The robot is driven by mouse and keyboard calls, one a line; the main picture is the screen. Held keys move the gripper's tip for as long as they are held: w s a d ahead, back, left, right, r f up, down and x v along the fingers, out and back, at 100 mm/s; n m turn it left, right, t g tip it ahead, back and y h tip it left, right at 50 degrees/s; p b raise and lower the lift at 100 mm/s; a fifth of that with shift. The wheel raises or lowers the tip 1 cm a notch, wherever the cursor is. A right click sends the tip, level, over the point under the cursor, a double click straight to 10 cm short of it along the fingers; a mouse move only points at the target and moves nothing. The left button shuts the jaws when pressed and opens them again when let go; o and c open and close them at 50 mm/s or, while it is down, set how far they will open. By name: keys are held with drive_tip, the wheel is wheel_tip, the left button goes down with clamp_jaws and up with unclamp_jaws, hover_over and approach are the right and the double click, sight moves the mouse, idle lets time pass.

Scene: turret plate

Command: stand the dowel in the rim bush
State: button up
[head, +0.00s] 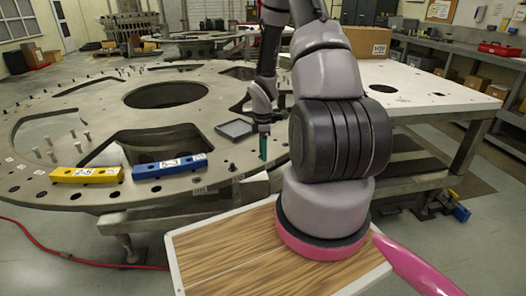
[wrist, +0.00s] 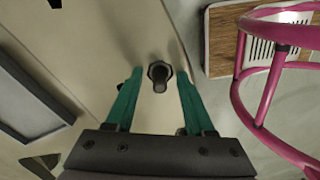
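In the wrist view, a dark dowel-like pin (wrist: 160,86) shows with a hexagonal collar (wrist: 153,69), which may be the rim bush. It appears to stand on the pale turret plate (wrist: 105,45) near its edge; how deep it sits I cannot tell. My gripper (wrist: 159,73) has its two teal fingers apart, one on each side of the pin, with a gap on both sides. In the head view my gripper (head: 263,147) points down over the near right rim of the turret plate (head: 225,85). The pin cannot be made out there.
A dark shallow tray (head: 236,128) lies on the plate close to my gripper. A blue block (head: 170,166) and a yellow block (head: 87,174) lie along the near rim. Several upright pegs (head: 51,156) stand at the left. A cardboard box (head: 367,42) stands on the right table.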

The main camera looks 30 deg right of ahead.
drive_tip(key=shift+r, duration=0.1)
wheel_tip(320, 180, up, 11)
drive_tip(key=shift+f, duration=0.2)
idle(0.4)
idle(0.4)
